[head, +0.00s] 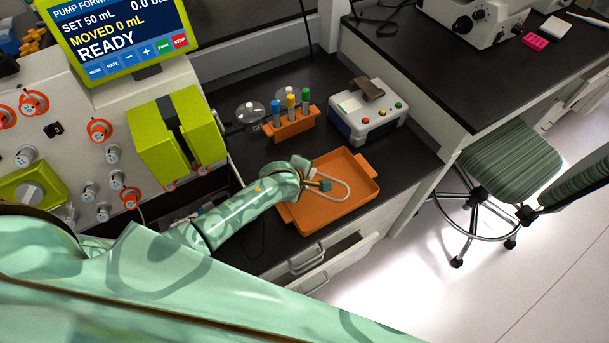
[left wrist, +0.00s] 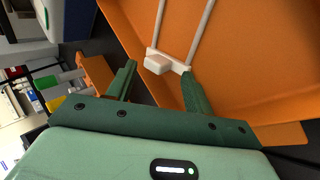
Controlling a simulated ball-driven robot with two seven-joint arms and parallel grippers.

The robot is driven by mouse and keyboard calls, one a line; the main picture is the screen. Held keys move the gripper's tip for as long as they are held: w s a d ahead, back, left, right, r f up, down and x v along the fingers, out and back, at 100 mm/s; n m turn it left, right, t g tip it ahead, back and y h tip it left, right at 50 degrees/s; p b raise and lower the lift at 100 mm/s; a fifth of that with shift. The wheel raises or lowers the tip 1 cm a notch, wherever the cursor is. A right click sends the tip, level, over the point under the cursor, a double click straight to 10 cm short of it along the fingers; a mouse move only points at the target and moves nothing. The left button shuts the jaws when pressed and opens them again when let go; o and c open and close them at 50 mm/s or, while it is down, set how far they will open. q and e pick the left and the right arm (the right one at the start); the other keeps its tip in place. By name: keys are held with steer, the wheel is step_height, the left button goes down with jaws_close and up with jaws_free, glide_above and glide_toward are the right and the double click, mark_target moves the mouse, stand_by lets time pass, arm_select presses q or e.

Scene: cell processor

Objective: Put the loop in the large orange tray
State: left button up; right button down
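The loop is a thin white tube (head: 346,188) bent into a U, over the floor of the large orange tray (head: 365,165) on the dark bench. In the left wrist view its two tube runs meet a white end piece (left wrist: 158,64). My left gripper (head: 316,178) is over the left part of the tray. In the left wrist view its green fingers (left wrist: 160,72) stand apart, with the end piece at their tips and a gap beside the left finger. The right fingertip overlaps the end piece; I cannot tell whether they touch. My right gripper is not in view.
An orange rack (head: 292,128) with several colour-capped tubes stands behind the tray. A white device (head: 366,113) with coloured buttons is to its right. The pump machine (head: 75,110) stands at the left. An open drawer (head: 325,262) lies below the bench front.

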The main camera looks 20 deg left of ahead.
arm_select(q)
steer(key=shift+s+r, duration=0.1)
steer(key=shift+r, duration=0.05)
steer(key=p+v, duration=0.6)
steer(key=v, duration=1)
steer(key=shift+p, duration=0.4)
steer(key=shift+s, duration=0.1)
